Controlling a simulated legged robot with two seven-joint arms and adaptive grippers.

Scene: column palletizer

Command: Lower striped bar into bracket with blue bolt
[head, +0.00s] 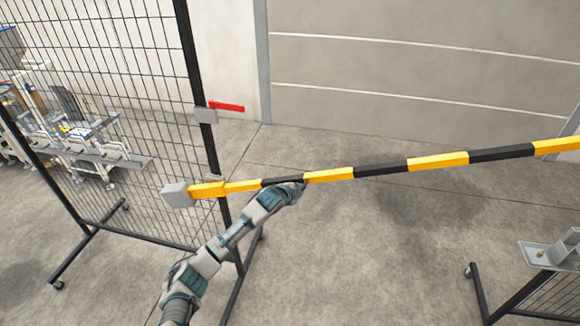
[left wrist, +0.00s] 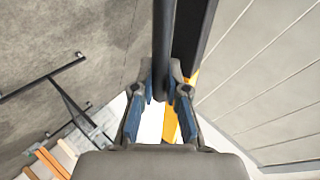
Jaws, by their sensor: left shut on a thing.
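The yellow-and-black striped bar (head: 438,162) runs from a grey end block (head: 177,195) at left, rising slightly, out past the right picture edge. My left gripper (head: 297,188) is shut on it near a black section, left of centre. In the left wrist view my left gripper (left wrist: 160,88) closes on a dark rod, with the bar (left wrist: 190,40) beside it. I make out no blue bolt. My right gripper is not in view.
A black mesh fence (head: 110,90) stands at left; its post carries a grey box (head: 205,116) with a red arm (head: 228,106), above the bar. Machinery (head: 85,150) is behind the mesh. A lower fence (head: 545,300) is at bottom right. The floor between the fences is clear.

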